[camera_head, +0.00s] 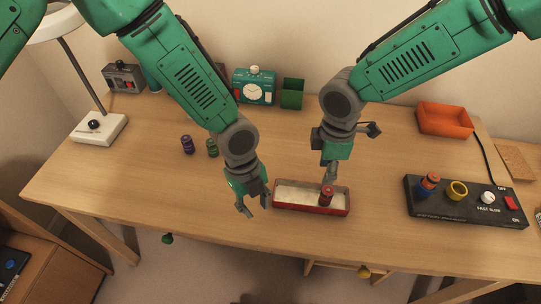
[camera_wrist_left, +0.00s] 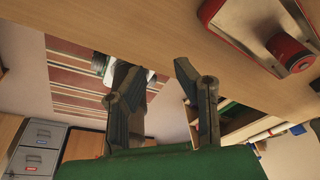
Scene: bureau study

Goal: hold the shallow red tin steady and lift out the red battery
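The shallow red tin (camera_head: 312,211) sits near the front edge of the desk, with a pale inside. The red battery (camera_head: 327,196) stands in its right half. In the left wrist view the tin (camera_wrist_left: 232,42) and the battery (camera_wrist_left: 290,52) show at upper right. My left gripper (camera_head: 254,205) is open and empty, just left of the tin and apart from it; its spread fingers fill the middle of the left wrist view (camera_wrist_left: 163,85). My right gripper (camera_head: 330,178) points down just above and behind the battery. Its fingers are seen edge-on, so their opening and any contact are unclear.
A black switch panel (camera_head: 465,212) with coloured cells stands at right, an orange tray (camera_head: 444,119) behind it. A purple battery (camera_head: 187,144) and a green one (camera_head: 212,148) stand at left. A clock (camera_head: 254,88) and green cup (camera_head: 292,93) stand at the back.

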